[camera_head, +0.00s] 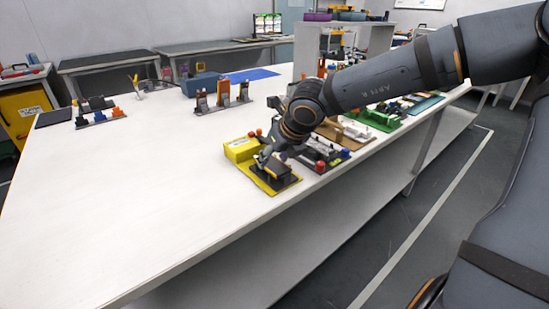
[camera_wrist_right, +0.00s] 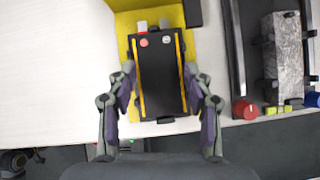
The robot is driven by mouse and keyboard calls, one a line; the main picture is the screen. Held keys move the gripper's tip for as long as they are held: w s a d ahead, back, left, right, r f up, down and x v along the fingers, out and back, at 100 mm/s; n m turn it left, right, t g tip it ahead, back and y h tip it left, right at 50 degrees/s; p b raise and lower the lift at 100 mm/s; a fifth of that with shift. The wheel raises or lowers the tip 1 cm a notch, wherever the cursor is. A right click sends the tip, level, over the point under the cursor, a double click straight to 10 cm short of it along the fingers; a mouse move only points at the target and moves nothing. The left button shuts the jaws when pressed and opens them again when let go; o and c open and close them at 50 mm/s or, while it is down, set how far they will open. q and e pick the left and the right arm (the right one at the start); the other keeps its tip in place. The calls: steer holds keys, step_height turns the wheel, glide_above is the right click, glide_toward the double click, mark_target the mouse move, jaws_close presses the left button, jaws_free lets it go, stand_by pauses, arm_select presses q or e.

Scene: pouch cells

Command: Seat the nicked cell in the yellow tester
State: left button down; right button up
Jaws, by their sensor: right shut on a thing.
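The yellow tester (camera_head: 240,150) sits near the front edge of the white table, with a yellow block at its back left. In the right wrist view its yellow plate (camera_wrist_right: 125,22) lies around and behind a black cell (camera_wrist_right: 160,85). The cell has two pale tabs at its far end, a red and a white dot near them, and two yellow strips along its length. My right gripper (camera_wrist_right: 160,76) is shut on the cell's two long sides, over the tester. I cannot tell whether the cell touches the tester, and I see no nick. My left gripper is not in view.
Right of the tester stands a black fixture with a grey cell (camera_wrist_right: 283,50), a red knob (camera_wrist_right: 245,109) and a blue knob (camera_wrist_right: 312,99). More fixtures line the table behind it. A rack with orange parts (camera_head: 222,97) stands farther back. The table's left front (camera_head: 130,200) is clear.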

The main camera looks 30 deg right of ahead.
mark_target(274, 165)
steer(key=o, duration=1.2)
steer(key=shift+c, duration=0.2)
steer(key=shift+r+p, duration=2.45)
steer(key=shift+r, duration=1.1)
